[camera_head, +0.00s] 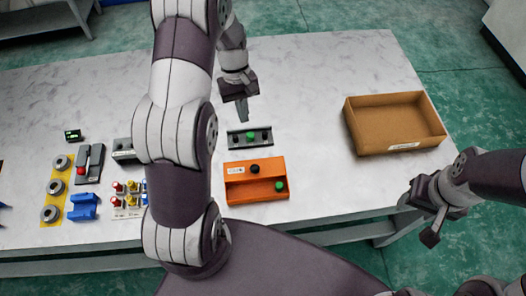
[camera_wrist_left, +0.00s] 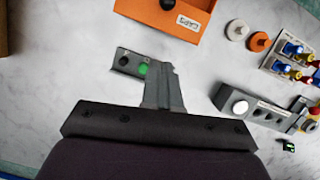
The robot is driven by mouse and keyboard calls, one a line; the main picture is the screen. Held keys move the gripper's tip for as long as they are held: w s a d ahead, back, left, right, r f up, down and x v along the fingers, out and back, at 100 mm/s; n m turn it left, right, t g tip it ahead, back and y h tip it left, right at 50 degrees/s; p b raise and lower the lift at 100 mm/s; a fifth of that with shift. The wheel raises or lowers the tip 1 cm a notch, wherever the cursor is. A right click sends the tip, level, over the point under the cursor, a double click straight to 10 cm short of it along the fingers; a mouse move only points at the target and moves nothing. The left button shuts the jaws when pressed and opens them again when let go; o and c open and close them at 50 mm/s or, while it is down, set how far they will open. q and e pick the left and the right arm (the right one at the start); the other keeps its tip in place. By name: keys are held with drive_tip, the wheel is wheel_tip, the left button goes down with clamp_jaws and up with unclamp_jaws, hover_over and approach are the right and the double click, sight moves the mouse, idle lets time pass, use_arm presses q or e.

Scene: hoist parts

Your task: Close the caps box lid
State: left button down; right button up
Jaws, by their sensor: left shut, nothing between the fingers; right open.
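The orange caps box (camera_head: 233,194) stands on the table, its top showing a darker recess. A black round piece shows near its back edge and a green one at its right end. I cannot make out a separate lid. In the left wrist view the box (camera_wrist_left: 150,17) is cut off at the top, with a label reading CAPS. My left gripper (camera_head: 243,112) is shut and empty, behind the box and above the grey button plate (camera_head: 236,140). Its fingers (camera_wrist_left: 165,85) partly cover that plate in the wrist view. My right gripper (camera_head: 424,216) is open and empty, off the table's right front edge.
A large open brown tray (camera_head: 398,143) stands at the right. Left of my left arm are a yellow strip with grey rings (camera_head: 54,213), a blue part (camera_head: 83,207), a grey block with a red button (camera_head: 89,164) and several small coloured parts.

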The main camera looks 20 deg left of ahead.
use_arm(q)
drive_tip(key=p, duration=0.2)
approach(252, 163)
wheel_tip(252, 163, down, 2)
drive_tip(key=w, duration=0.1)
drive_tip(key=shift+s+d+f+p, duration=0.35)
drive_tip(key=shift+s, duration=0.2)
drive_tip(key=shift+s+d+f+p, duration=0.3)
drive_tip(key=shift+s+d+f, duration=0.05)
drive_tip(key=shift+s, duration=0.25)
drive_tip(key=shift+s+d+f, duration=0.1)
drive_tip(key=shift+s+d, duration=0.2)
drive_tip(key=shift+s, duration=0.05)
drive_tip(key=shift+f, duration=0.1)
